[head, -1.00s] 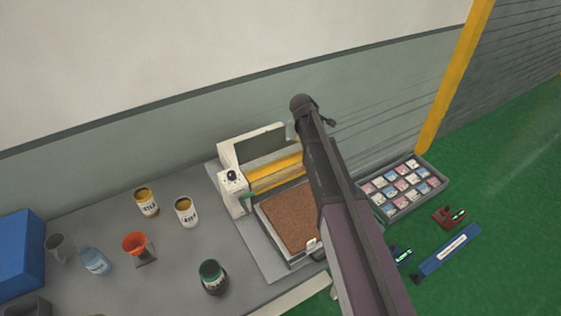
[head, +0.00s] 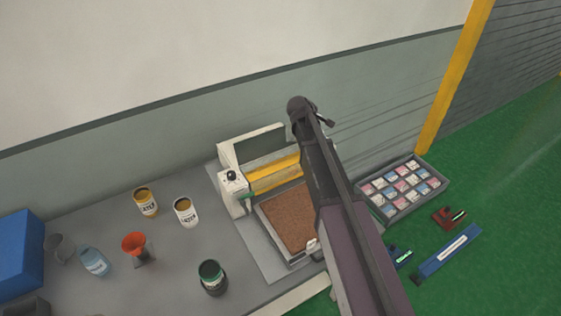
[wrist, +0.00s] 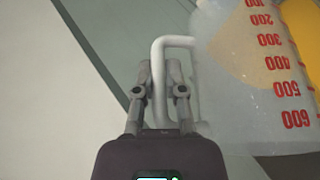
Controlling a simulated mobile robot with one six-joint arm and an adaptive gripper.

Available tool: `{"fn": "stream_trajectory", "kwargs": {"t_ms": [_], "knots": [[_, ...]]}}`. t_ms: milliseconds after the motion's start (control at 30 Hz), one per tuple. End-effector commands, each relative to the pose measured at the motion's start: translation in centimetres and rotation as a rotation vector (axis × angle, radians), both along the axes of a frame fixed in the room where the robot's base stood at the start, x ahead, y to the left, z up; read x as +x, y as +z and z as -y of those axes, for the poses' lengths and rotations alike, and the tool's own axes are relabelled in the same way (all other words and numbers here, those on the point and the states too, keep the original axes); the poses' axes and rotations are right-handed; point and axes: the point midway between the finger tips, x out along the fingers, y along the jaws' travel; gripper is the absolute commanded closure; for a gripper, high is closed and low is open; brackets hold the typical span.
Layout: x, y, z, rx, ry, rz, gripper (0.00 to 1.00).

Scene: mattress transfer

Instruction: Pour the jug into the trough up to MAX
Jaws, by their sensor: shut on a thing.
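The jug (wrist: 245,70) is a translucent vessel with red volume marks from 100 to 600, on the right of the wrist view. My gripper (wrist: 160,72) is shut on its pale handle (wrist: 178,41). A yellow patch shows at the jug's upper right; I cannot tell if it is contents or something behind. In the head view my arm hides the gripper and most or all of the jug.
A brown-filled tray (head: 287,220) lies before the roller. Two labelled cans (head: 146,204), a dark green-topped can (head: 212,279), an orange funnel (head: 134,243), a blue bottle (head: 95,262) and a blue box (head: 18,255) occupy the left bench. A sample tray (head: 398,210) lies to the right.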

Motion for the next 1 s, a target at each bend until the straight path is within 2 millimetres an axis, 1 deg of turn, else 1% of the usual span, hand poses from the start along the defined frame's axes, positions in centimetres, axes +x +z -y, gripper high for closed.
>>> {"fn": "stream_trajectory", "kwargs": {"t_ms": [1000], "knots": [[-0.29,0.16,-0.48,-0.052,0.001,0.037,1.00]]}}
